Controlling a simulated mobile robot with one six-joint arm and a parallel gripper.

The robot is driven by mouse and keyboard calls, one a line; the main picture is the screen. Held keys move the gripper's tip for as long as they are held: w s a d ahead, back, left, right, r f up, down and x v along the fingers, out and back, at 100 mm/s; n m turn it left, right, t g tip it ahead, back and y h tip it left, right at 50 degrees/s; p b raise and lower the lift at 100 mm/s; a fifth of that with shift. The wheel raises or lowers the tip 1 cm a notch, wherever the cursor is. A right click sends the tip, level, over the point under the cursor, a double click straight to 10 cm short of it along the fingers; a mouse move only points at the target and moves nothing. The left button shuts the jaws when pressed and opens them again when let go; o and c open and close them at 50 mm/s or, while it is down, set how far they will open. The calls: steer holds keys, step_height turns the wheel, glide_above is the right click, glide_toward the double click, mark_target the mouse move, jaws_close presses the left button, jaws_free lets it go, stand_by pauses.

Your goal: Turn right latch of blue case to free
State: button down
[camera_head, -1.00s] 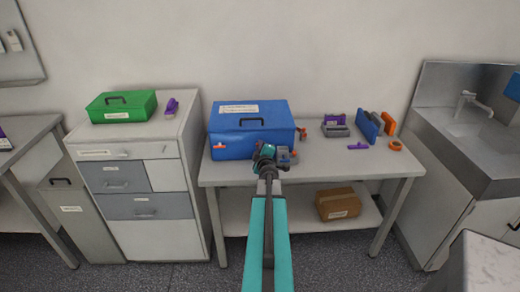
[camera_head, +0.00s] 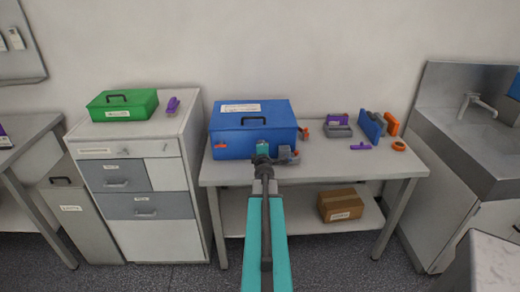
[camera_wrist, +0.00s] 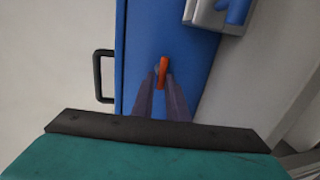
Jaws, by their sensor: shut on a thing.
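The blue case (camera_head: 238,146) stands closed on the table, its black handle (camera_head: 254,120) on the lid. Its left latch (camera_head: 221,146) is orange and lies level on the front. The right latch (camera_wrist: 163,66) is a small orange bar on the blue front in the wrist view. My gripper (camera_wrist: 161,79) has its two dark fingers close on both sides of this latch, shut on it. In the head view my arm's end hides the right latch and the fingertips.
A grey block with a blue part (camera_wrist: 222,14) sits close beside the case front. Purple, blue and orange items, including a blue panel (camera_head: 371,126), stand to the right. A green case (camera_head: 136,107) is on the left cabinet.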

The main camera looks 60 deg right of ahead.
steer(key=shift+w+d+r, duration=0.1)
steer(key=shift+d+r, duration=0.15)
steer(key=c, duration=1.8)
jaws_free()
steer(key=shift+c, duration=0.2)
steer(key=shift+f, duration=0.15)
steer(key=shift+f, duration=0.1)
steer(key=shift+a+f, duration=0.15)
steer(key=shift+f, duration=0.05)
